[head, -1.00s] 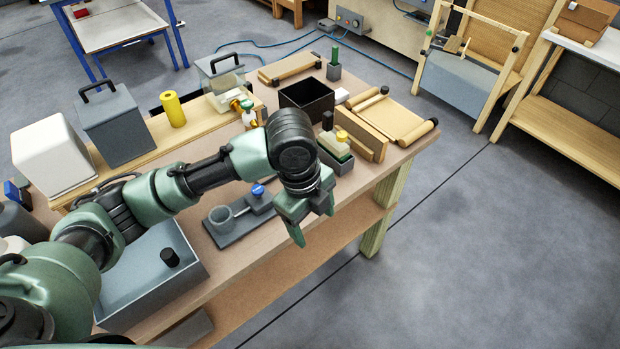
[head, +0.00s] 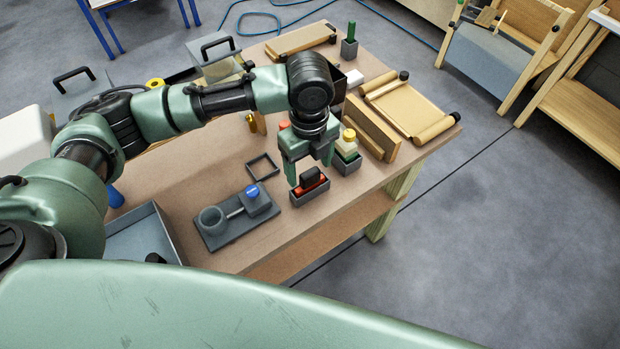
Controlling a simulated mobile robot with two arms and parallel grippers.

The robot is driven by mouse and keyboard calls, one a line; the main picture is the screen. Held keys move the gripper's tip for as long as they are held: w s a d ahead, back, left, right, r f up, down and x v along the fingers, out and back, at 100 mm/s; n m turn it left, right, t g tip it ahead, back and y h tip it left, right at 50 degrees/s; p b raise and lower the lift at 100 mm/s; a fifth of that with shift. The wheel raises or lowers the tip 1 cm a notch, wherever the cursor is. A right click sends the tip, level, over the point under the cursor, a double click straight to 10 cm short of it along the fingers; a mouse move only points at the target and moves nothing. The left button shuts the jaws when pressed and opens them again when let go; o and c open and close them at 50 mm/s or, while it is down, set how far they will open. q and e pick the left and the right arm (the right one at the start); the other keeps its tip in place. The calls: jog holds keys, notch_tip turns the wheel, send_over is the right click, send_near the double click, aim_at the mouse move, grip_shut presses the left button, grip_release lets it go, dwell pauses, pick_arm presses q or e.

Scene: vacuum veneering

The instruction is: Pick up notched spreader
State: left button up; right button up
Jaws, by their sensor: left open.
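A small tool with a black grip and a red-orange lower part (head: 311,178), which seems to be the notched spreader, sits in a small grey holder (head: 312,196) near the bench's front edge. My left gripper (head: 309,172) points down at it, open, with its green fingers apart. One finger is close to the left of the black grip. I cannot tell whether the fingers touch the tool. Part of the tool is hidden by the holder and the gripper. My right gripper is not in view.
A yellow-capped bottle (head: 348,136) in a grey holder stands close right of the gripper. Bare bench top lies at centre-left.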

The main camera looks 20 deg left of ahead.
aim_at(310, 172)
pick_arm(q)
notch_tip(310, 172, down, 3)
jog(key=shift+w+r+p, duration=0.15)
jog(key=shift+p, duration=0.15)
jog(key=shift+f, duration=0.45)
jog(key=c, duration=1.4)
jog(key=shift+c, duration=0.2)
notch_tip(310, 172, up, 20)
jog(key=b, duration=0.3)
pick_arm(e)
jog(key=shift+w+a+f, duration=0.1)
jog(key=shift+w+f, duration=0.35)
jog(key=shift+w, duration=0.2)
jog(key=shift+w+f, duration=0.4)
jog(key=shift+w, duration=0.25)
pick_arm(q)
jog(key=shift+r, duration=0.1)
